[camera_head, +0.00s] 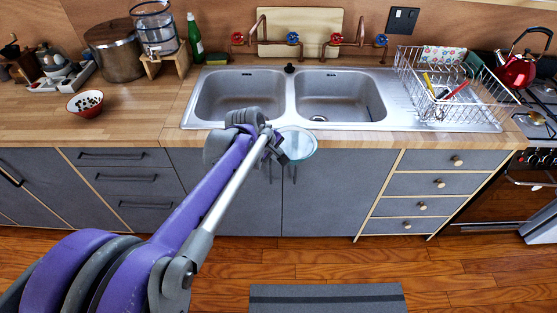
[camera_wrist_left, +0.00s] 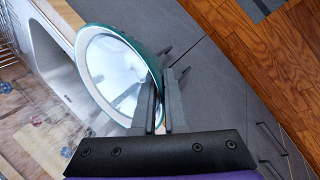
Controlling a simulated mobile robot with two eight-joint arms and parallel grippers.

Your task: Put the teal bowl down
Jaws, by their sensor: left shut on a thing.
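The teal bowl (camera_head: 299,144) is held at the front edge of the counter, in front of the double sink. It is pale inside with a teal rim, and it also shows in the left wrist view (camera_wrist_left: 113,70). My left gripper (camera_wrist_left: 162,98) is shut on the bowl's rim. In the head view my left gripper (camera_head: 279,147) is partly hidden by its own wrist. Whether the bowl touches the counter cannot be told. My right gripper is not in view.
The double sink (camera_head: 290,66) is empty. A wire dish rack (camera_head: 405,72) with items stands to its right. A red-and-white bowl (camera_head: 86,112) sits on the left counter (camera_head: 130,122), which has clear wood beside it. A green bottle (camera_head: 194,45) stands behind.

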